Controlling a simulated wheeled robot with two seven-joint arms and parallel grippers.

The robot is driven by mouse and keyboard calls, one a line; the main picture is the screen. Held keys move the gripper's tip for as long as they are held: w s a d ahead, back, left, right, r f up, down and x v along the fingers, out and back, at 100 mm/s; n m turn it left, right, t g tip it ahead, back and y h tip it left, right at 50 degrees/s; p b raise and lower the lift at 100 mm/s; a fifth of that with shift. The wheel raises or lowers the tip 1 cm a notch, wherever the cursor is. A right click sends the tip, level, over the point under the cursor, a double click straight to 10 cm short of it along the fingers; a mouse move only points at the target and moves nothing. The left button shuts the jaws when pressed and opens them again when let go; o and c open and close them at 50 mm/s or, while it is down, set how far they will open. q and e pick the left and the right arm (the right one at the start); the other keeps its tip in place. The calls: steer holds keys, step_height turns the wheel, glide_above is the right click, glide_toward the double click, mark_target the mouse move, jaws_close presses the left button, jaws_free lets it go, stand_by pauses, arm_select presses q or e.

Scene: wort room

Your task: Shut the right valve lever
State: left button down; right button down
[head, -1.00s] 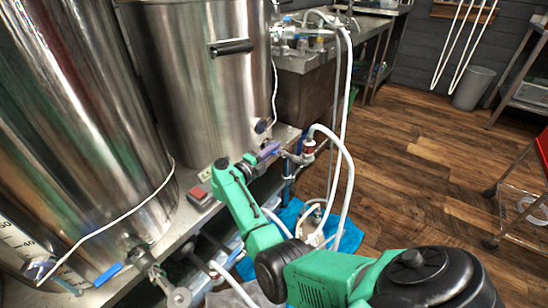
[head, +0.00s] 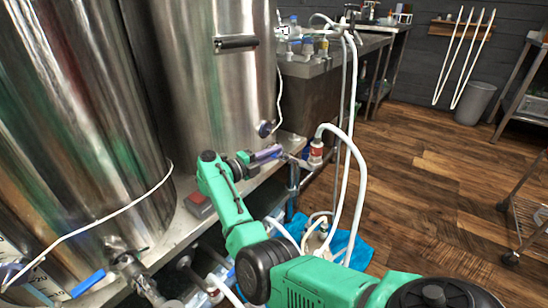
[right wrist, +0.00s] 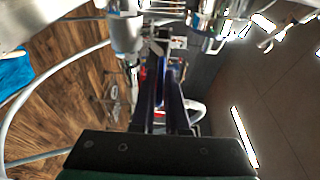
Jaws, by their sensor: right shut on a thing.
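The right valve (head: 297,162) is a metal fitting low in front of the rear steel kettle, joined to a red-banded hose end. My right gripper (head: 270,153) reaches it from the left, its dark blue-purple fingers at the valve. In the right wrist view the two fingers (right wrist: 161,88) are close together, pointing at the metal valve body (right wrist: 126,34). The gripper is shut on the right valve lever, which is mostly hidden between the fingers; its exact angle cannot be told. My left gripper is not in view.
The left valve's blue lever (head: 88,283) shows at the lower left by the front kettle (head: 70,130). White hoses (head: 345,190) hang just right of the right valve. A red-and-grey box (head: 200,204) sits on the bench ledge. Open wooden floor (head: 430,190) lies to the right.

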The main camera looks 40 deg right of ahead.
steer(key=shift+f, duration=0.1)
stand_by(0.3)
steer(key=c, duration=1.2)
jaws_free()
steer(key=a, duration=0.7)
steer(key=shift+a, duration=0.25)
